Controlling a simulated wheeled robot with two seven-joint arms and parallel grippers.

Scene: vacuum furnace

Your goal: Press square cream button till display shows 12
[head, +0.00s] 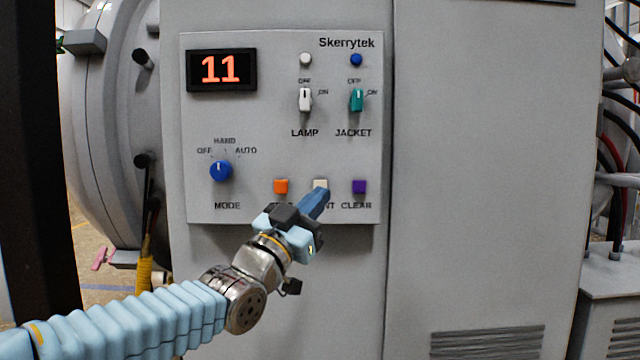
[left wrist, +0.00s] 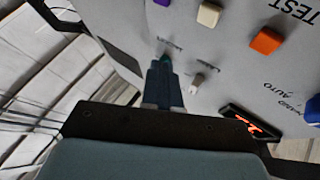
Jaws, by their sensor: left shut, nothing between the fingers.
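The square cream button (head: 320,184) sits in the bottom row of the panel, between the orange and purple buttons. The display (head: 221,70) reads 11 in red digits. My left gripper (head: 324,194) is shut and empty, its blue fingertips overlapping the lower edge of the cream button in the head view. In the left wrist view the panel is turned over; the cream button (left wrist: 209,14) shows clear of the fingertips (left wrist: 163,62), up and to the right, so they look apart from it. The fingers hide part of the label below the button. My right gripper is not in view.
An orange button (head: 281,186) is left of the cream one and a purple button (head: 359,186) right. Above are the white lamp switch (head: 305,99), teal jacket switch (head: 356,99) and blue mode knob (head: 220,170). Cables hang at far right.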

